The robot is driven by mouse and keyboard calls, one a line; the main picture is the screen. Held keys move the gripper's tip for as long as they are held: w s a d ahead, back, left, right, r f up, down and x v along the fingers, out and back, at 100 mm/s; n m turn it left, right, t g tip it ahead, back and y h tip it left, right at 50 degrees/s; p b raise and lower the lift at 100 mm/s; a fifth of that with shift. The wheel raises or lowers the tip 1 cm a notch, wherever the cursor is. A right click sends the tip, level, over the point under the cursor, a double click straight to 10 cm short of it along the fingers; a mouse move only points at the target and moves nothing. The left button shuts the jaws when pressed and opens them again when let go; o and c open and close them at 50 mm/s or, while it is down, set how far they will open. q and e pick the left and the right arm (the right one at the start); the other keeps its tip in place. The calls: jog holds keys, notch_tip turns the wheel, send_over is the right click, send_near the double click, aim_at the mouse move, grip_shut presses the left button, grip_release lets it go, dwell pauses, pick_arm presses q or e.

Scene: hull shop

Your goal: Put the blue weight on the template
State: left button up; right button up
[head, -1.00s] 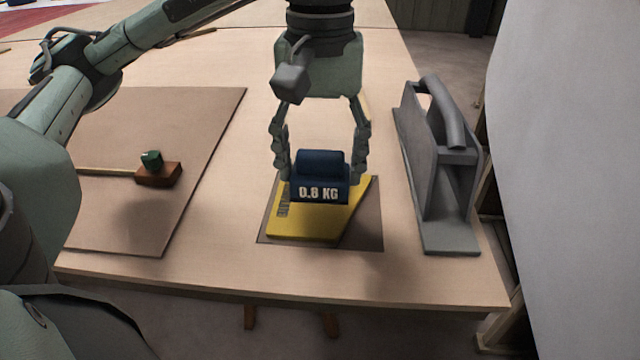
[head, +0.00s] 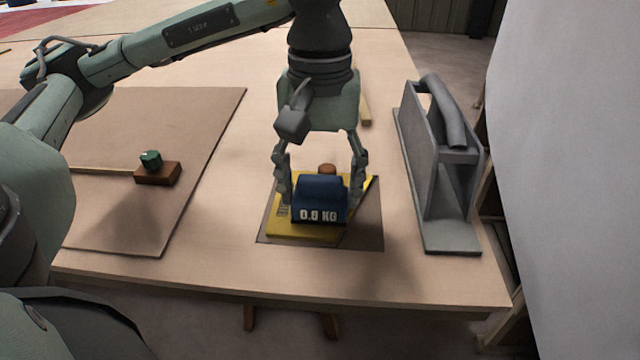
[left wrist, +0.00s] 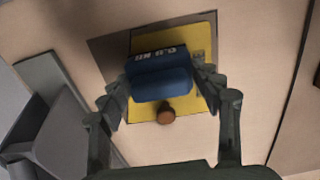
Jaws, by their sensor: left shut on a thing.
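The template lies flat on a dark mat (head: 367,225) on the workbench. A round brown knob (head: 327,169) shows just behind the weight, and in the left wrist view (left wrist: 166,116) just below it. My right gripper is not in view.
A grey metal tool with a handle (head: 440,165) stands right of the mat. A brown board (head: 200,150) lies at left with a small wooden block (head: 158,174) and green knob on it. The bench's front edge is near. A thin wooden strip (head: 365,105) lies behind the gripper.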

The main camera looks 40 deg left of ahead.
aim_at(322, 178)
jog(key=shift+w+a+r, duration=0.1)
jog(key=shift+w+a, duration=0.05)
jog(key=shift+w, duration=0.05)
pick_arm(q)
jog(key=o, duration=1.9)
jog(key=shift+r, duration=0.25)
notch_tip(322, 178, up, 6)
jog(key=shift+f+p, duration=0.15)
jog(key=shift+p, duration=0.3)
jog(key=shift+r+p, duration=1.05)
jog(key=shift+r, duration=2)
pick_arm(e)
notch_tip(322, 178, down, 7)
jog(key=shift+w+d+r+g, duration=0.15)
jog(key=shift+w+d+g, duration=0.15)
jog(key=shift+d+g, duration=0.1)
